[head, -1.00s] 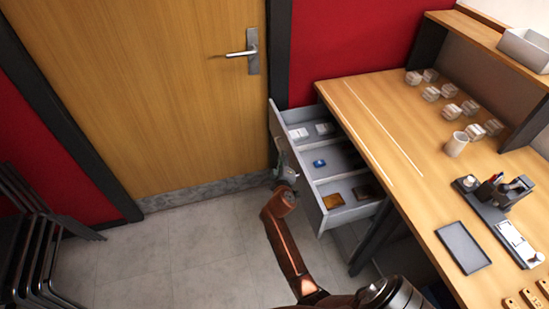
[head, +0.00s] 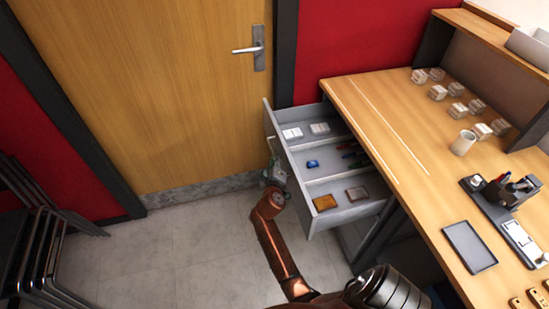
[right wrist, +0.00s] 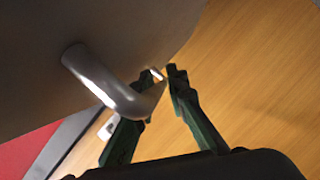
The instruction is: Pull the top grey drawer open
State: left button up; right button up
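The top grey drawer (head: 349,213) stands well open at the left end of the wooden desk, its compartments showing from above. Its front panel (head: 289,170) faces left, towards the door. My right gripper (head: 273,173) is at the outer face of this front, and its fingers are small there. In the right wrist view the curved metal drawer handle (right wrist: 110,82) runs between the two green fingers of my right gripper (right wrist: 165,73). The fingertips are close together around it, and part of one finger is hidden behind the handle. My left gripper is out of view.
The drawer holds white boxes (head: 292,133), a blue item (head: 312,164) and an orange box (head: 325,202). A closed wooden door (head: 160,90) stands behind. Stacked dark chairs (head: 40,240) are at left. The floor (head: 180,250) between is clear. The desk (head: 385,120) bears several small items.

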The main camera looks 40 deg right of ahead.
notch_tip(320, 180, up, 9)
jog(key=shift+a+r, duration=0.1)
jog(key=shift+r, duration=0.1)
jog(key=shift+w+r, duration=0.1)
jog(key=shift+r, duration=0.2)
jog(key=shift+r, duration=0.1)
dwell(0.6)
